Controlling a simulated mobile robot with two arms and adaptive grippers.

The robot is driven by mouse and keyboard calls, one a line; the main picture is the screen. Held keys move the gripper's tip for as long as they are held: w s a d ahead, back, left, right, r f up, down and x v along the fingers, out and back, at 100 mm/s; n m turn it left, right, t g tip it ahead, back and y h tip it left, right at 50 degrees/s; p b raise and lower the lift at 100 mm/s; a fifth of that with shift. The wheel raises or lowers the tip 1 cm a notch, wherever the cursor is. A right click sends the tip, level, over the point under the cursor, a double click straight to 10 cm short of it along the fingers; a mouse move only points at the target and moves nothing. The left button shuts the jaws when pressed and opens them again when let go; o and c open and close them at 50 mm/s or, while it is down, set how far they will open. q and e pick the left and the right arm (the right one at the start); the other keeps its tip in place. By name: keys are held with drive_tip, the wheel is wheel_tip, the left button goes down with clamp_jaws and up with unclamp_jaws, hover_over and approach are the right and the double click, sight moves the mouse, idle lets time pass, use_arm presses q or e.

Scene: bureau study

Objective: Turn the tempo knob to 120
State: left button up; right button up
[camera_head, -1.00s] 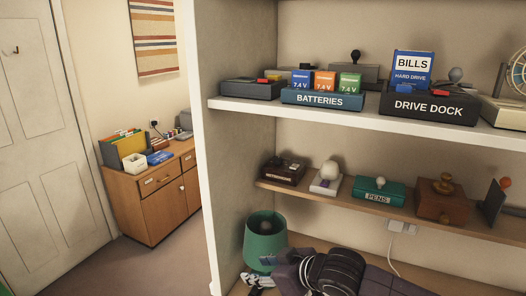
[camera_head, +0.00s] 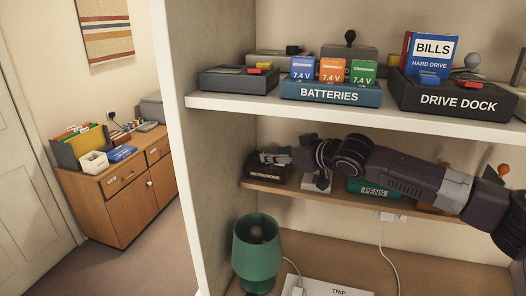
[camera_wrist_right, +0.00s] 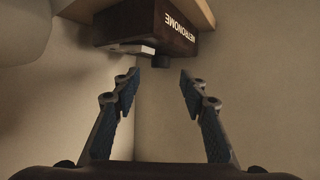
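The dark brown metronome (camera_head: 262,174) sits at the left end of the lower wooden shelf, its label facing out. In the right wrist view the metronome (camera_wrist_right: 185,38) appears upside down at the top. A small dark round knob (camera_wrist_right: 161,61) stands out from it, beside a pale tab (camera_wrist_right: 133,48). My right gripper (camera_head: 268,157) reaches in from the right, in front of the shelf, and covers part of the metronome. In the wrist view the gripper (camera_wrist_right: 158,80) is open and empty, with the knob near the gap between its fingertips and apart from them. My left gripper is not in view.
My right arm hides much of the lower shelf, including part of a green PENS box (camera_head: 366,190). The white upper shelf (camera_head: 380,121) carries BATTERIES (camera_head: 330,96) and DRIVE DOCK (camera_head: 455,101) boxes just above the arm. A green lamp (camera_head: 256,252) stands below.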

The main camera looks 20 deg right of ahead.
drive_tip(key=p+x, duration=0.1)
drive_tip(key=x, duration=0.3)
drive_tip(key=shift+w+p, duration=0.15)
drive_tip(key=shift+p, duration=0.2)
drive_tip(key=shift+w+a+f, duration=0.15)
drive_tip(key=shift+w+a, duration=0.05)
drive_tip(key=shift+w, duration=0.1)
drive_tip(key=shift+w+f, duration=0.15)
drive_tip(key=shift+c, duration=0.4)
clamp_jaws()
